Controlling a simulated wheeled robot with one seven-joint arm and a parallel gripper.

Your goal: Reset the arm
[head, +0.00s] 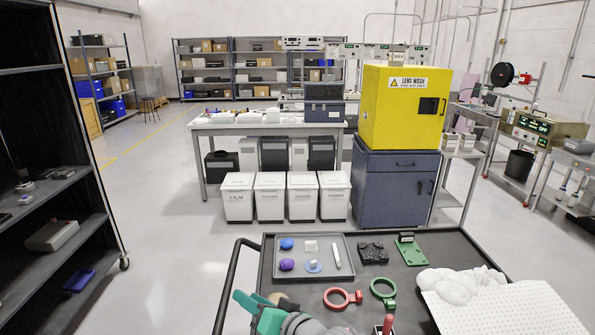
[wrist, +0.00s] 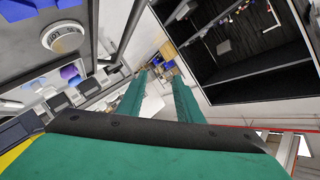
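My gripper (head: 252,302) shows low in the head view, over the left edge of the black cart. It has teal fingers, and part of my grey arm shows beside it. It also shows in the wrist view (wrist: 159,80), where two long teal fingers stand apart with a gap between them. I see nothing held in the gap. The gripper's teal body and a dark bar fill the bottom of the wrist view. The rest of my arm is mostly out of view.
The black cart (head: 345,273) carries a grey tray (head: 338,242) of small items, a red ring (head: 343,306), a green ring (head: 384,294) and a white perforated board (head: 520,312). A dark shelf (head: 85,180) stands at left. Open floor lies between shelf and cart.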

